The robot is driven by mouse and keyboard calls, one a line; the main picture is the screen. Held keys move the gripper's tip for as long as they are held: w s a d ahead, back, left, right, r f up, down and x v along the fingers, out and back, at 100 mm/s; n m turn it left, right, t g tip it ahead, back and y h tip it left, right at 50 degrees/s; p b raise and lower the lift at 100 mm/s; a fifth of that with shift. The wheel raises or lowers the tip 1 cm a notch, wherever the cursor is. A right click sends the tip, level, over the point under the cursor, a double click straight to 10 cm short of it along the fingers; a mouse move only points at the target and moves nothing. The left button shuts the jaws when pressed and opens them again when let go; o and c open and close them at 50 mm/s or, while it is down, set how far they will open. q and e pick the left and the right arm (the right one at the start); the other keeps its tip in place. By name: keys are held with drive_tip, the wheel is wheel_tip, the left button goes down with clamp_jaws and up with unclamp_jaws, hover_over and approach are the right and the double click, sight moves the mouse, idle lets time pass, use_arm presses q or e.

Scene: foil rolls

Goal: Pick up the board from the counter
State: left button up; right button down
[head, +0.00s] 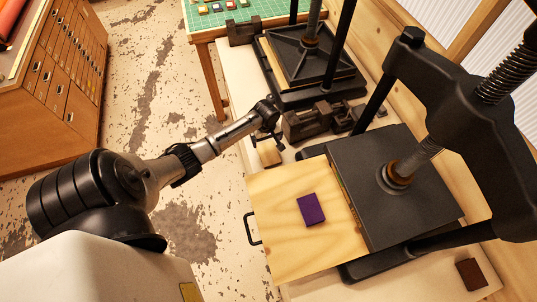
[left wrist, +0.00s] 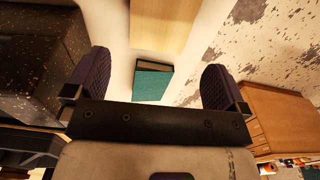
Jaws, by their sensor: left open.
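My left gripper (head: 265,120) reaches in over the counter beside the press, its fingers open and empty. In the left wrist view the open fingers (left wrist: 157,85) frame a flat teal piece (left wrist: 153,82) with a brown edge, lying on the pale counter apart from both fingers. In the head view a small tan wooden piece (head: 269,153) shows just below the gripper; I cannot tell if it is the same thing. A large light wood board (head: 283,240) with a black handle sticks out of the near press, carrying a purple block (head: 311,209). My right gripper is not in view.
The near press's black plate (head: 395,180) stands right of the gripper, and a dark iron vise (head: 312,122) is close beside it. A second press (head: 310,60) stands behind. A wooden drawer cabinet (head: 60,75) is at the left. The worn floor between is open.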

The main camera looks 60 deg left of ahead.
sight(267, 150)
use_arm(q)
drive_tip(key=shift+d+f, duration=0.1)
drive_tip(key=shift+f, duration=3.6)
drive_tip(key=c, duration=0.8)
